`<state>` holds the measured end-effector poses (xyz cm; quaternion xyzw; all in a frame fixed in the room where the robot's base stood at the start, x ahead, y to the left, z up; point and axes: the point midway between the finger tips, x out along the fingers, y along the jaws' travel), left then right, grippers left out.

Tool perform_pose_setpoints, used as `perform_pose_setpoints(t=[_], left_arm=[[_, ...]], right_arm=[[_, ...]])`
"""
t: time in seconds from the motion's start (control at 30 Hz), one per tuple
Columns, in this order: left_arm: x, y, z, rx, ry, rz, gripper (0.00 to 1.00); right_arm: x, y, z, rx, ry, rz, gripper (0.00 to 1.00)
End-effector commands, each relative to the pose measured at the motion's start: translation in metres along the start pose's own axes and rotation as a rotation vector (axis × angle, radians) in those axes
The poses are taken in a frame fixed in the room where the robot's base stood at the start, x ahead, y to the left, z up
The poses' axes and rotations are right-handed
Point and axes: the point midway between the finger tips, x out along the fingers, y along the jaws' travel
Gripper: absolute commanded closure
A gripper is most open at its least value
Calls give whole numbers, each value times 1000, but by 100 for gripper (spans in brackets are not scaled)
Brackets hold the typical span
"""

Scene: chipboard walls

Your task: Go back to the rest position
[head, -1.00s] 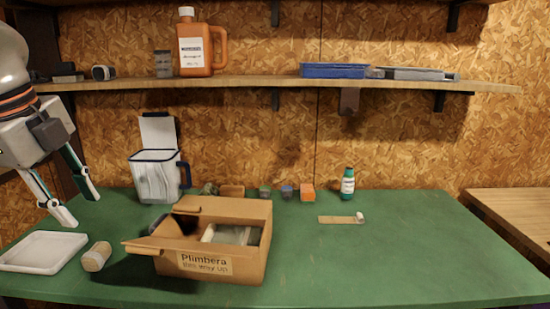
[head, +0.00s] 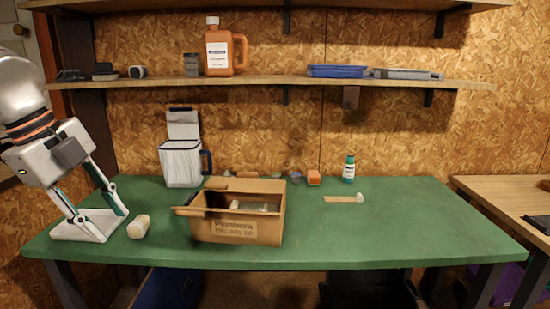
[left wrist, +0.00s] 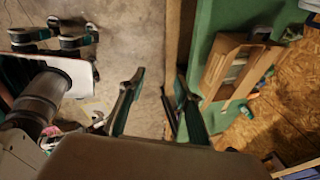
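My left gripper (head: 112,226) is at the left end of the green table in the head view, pointing down in front of the white tray. Its two fingers are spread and nothing shows between them. The left wrist view also shows the fingers (left wrist: 160,73) apart, with bare floor and the table's edge beyond them. I cannot tell the exact gap between the fingertips and the tray.
The green table (head: 390,235) holds a white tray (head: 73,232), a beige cylinder (head: 138,227), an open cardboard box (head: 232,230), a pitcher (head: 180,165) and a green-capped bottle (head: 349,170). A shelf (head: 270,82) runs above. The table's right part is mostly clear.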

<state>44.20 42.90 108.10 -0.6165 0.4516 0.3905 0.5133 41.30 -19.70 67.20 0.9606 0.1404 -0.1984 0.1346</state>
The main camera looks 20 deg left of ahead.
Motion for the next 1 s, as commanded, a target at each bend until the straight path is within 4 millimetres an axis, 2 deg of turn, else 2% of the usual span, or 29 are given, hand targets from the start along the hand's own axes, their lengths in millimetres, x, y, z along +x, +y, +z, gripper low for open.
perform_pose_setpoints(t=[0.33,0.5,0.6,0.77,0.87,1.0], left_arm=[[72,-12,-75,178,542,-71,67],[101,-21,-110,169,819,-211,67],[117,-27,-122,121,944,-315,67],[146,-35,-128,-20,1070,-491,67],[170,-36,-125,-137,1097,-596,67],[212,-27,-114,-328,1072,-713,67]], right_arm=[[-3,-2,6,13,-20,-4,60],[-6,-4,12,22,-38,-7,60],[-7,-6,15,27,-48,-9,60],[-10,-8,22,36,-65,-13,60],[-12,-9,26,43,-77,-15,60],[-15,-12,33,51,-94,-19,60]])
